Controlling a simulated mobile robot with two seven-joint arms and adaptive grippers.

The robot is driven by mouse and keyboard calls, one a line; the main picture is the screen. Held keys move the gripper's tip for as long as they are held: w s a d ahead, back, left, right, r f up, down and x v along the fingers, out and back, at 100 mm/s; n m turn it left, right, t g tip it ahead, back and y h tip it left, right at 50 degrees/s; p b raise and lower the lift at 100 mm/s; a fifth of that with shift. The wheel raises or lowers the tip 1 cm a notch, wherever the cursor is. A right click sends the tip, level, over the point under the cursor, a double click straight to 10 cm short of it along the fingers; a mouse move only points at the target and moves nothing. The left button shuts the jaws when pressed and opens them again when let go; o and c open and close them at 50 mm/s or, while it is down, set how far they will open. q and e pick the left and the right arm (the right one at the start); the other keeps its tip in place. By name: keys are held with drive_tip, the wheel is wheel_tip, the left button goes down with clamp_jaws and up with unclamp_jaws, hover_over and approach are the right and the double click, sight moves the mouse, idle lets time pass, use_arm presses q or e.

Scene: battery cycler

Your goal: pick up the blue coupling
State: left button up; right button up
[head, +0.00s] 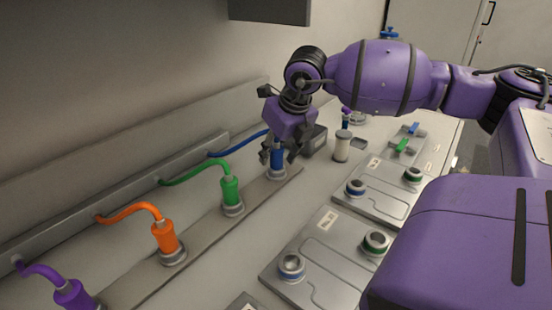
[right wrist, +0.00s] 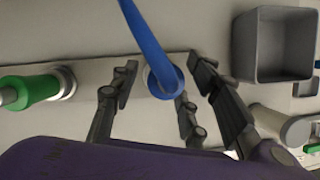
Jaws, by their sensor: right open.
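The blue coupling (head: 277,160) stands upright in its socket on the metal strip, at the far end of the row in the head view. A blue cable runs from its top to the wall rail. In the right wrist view the cable (right wrist: 150,45) crosses over the coupling and hides most of it. My right gripper (head: 274,158) is lowered around the coupling. In the right wrist view its fingers (right wrist: 162,95) are spread on either side of the coupling, with gaps, so it is open. My left gripper is not in view.
A green coupling (head: 231,190), an orange coupling (head: 166,238) and a purple coupling (head: 74,294) stand along the same strip. A grey bin (right wrist: 273,45) and a pale cylinder (head: 342,146) are close to the gripper. Metal plates (head: 327,255) with round ports lie to the right.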

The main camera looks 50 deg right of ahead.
drive_tip(key=shift+c, duration=1)
drive_tip(key=c, duration=0.9)
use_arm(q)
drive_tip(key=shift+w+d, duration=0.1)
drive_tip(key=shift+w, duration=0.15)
use_arm(e)
clamp_jaws()
drive_tip(key=shift+r, duration=0.1)
